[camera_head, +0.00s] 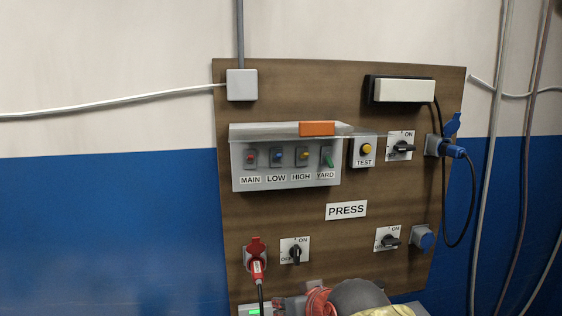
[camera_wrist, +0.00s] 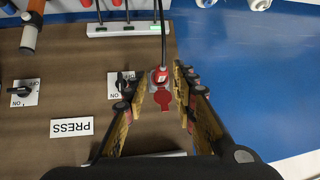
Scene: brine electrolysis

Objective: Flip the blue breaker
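The blue breaker (camera_head: 277,156) sits above the LOW label in a grey breaker box (camera_head: 286,181) in the head view. It is between the red MAIN breaker (camera_head: 250,157) and the orange HIGH breaker (camera_head: 302,155); the green YARD breaker (camera_head: 328,157) is at the right. A grey cover (camera_head: 265,130) with an orange block (camera_head: 317,128) runs along the box's top, seeming to stick outward. The lever's position is too small to tell. My gripper (camera_wrist: 162,72) is open and empty in the wrist view, its fingers framing a red socket. The breakers do not show there.
The red socket (camera_wrist: 165,100) holds a red plug with a black cable. A rotary switch (camera_head: 295,252) is beside it. The TEST button (camera_head: 365,150), more switches, blue sockets and a PRESS sign (camera_head: 346,210) share the wooden board. A power strip (camera_wrist: 125,28) lies below.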

